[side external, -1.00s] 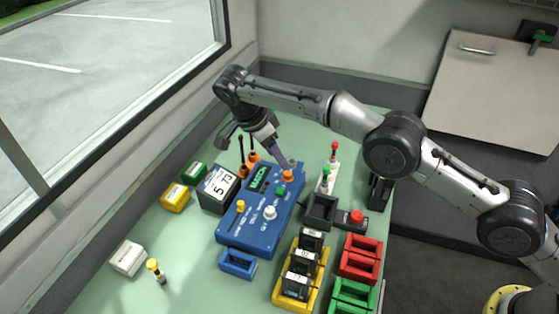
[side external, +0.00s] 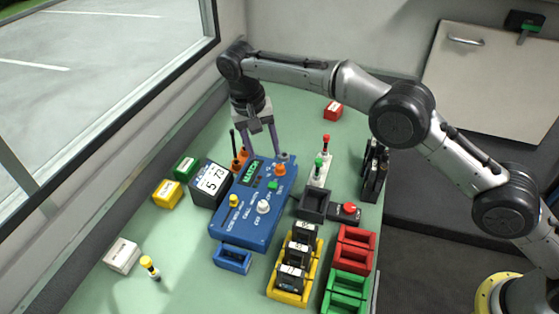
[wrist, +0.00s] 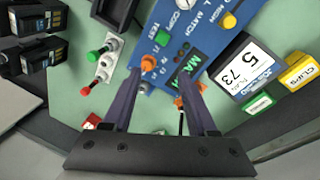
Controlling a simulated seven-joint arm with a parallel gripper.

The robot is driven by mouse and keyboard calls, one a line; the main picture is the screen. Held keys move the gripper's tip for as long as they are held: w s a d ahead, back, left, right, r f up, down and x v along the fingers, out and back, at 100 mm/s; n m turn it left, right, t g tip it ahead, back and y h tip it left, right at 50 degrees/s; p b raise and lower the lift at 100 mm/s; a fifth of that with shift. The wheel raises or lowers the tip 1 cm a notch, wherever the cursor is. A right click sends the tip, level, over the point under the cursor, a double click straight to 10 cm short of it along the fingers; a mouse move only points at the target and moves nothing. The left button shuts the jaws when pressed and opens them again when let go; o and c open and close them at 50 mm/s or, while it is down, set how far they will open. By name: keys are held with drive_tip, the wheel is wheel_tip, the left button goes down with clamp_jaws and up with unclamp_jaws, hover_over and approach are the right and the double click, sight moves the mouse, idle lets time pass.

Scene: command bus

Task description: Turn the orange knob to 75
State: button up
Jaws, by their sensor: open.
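The orange knob (side external: 280,169) is on the upper right of the blue console (side external: 228,228), beside the green MATCH screen (side external: 254,173). In the wrist view the knob (wrist: 149,61) lies just beyond the fingertips, closer to the left finger. I cannot tell whether a finger touches it.
Orange-based posts (side external: 239,158) stand at the console's far left. A white switch block (side external: 318,176) with red and green tops stands right of the console. A dark tray (side external: 312,205), red bins (side external: 355,250) and green bins (side external: 346,292) are at the right.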

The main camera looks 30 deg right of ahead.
sight(280, 166)
drive_tip(key=w+d+r+n+y, duration=0.1)
drive_tip(key=d+r+n+y, duration=0.1)
drive_tip(key=d+r+n, duration=0.25)
drive_tip(key=shift+m, duration=0.25)
drive_tip(key=f, duration=1.2)
drive_tip(key=shift+w+d+f, duration=0.1)
drive_tip(key=shift+d+f, duration=0.1)
clamp_jaws()
